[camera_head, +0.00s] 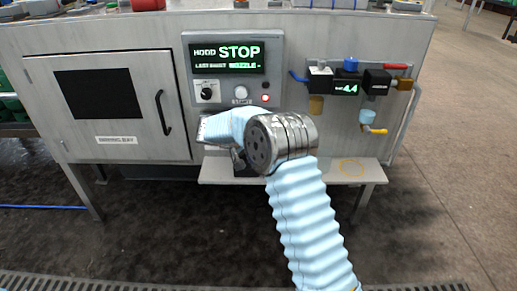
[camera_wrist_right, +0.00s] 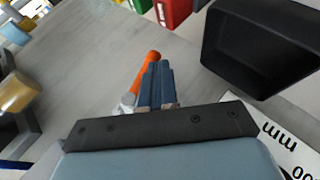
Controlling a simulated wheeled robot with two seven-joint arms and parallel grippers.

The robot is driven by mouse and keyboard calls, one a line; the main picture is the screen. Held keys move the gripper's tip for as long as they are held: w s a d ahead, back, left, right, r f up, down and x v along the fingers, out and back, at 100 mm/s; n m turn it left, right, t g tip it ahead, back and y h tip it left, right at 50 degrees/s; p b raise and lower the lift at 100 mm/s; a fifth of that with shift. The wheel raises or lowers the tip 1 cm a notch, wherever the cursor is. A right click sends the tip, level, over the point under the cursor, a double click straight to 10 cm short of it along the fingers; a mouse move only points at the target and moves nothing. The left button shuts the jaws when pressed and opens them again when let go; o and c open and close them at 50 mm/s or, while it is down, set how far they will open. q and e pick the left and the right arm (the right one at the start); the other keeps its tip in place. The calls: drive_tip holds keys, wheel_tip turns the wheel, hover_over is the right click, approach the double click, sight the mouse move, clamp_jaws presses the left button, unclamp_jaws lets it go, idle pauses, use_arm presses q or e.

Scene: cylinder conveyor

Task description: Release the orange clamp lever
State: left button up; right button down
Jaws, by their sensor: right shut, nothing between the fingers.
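The orange clamp lever (camera_wrist_right: 150,60) shows in the right wrist view. It stands up from a silver clamp body (camera_wrist_right: 126,104) close to the fingers. My right gripper (camera_wrist_right: 156,70) is shut, with its dark blue fingers together and nothing between them. The fingers overlap the lever's right side in the picture; I cannot tell whether they touch it. In the head view my right forearm and wrist, in a light blue sleeve, cover the area in front of the panel, and I cannot make out the lever or the fingertips there. My left gripper is not in view.
A black open box (camera_wrist_right: 232,75) stands to the right of the fingers. A white printed plate (camera_wrist_right: 262,118) lies below it. A control panel reading STOP (camera_head: 238,55) and a valve block with gauge (camera_head: 346,84) are on the machine front. A narrow shelf (camera_head: 335,175) sits below.

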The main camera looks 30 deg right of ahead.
drive_tip(key=h, duration=0.1)
drive_tip(key=n+g+h+b, duration=0.1)
drive_tip(key=d+h+b, duration=0.1)
drive_tip(key=h, duration=0.1)
drive_tip(key=shift+s+d+f, duration=0.1)
drive_tip(key=shift+s+f, duration=0.25)
drive_tip(key=shift+f, duration=0.05)
drive_tip(key=shift+s+d+r+n+g+h+b, duration=0.2)
drive_tip(key=shift+d+n+h+b, duration=0.2)
drive_tip(key=shift+h, duration=0.25)
drive_tip(key=shift+s+d+r+n+g+h+b, duration=0.15)
drive_tip(key=shift+s+d+n+h+b, duration=0.2)
drive_tip(key=shift+h, duration=0.35)
drive_tip(key=shift+s+d+r+n+g+h+b, duration=0.15)
drive_tip(key=shift+d+n+h+b, duration=0.25)
drive_tip(key=shift+h, duration=0.25)
drive_tip(key=shift+s+d+r, duration=0.1)
idle(0.4)
drive_tip(key=w+a+f, duration=0.1)
drive_tip(key=a, duration=1.2)
drive_tip(key=shift+a, duration=0.35)
drive_tip(key=shift+f, duration=0.1)
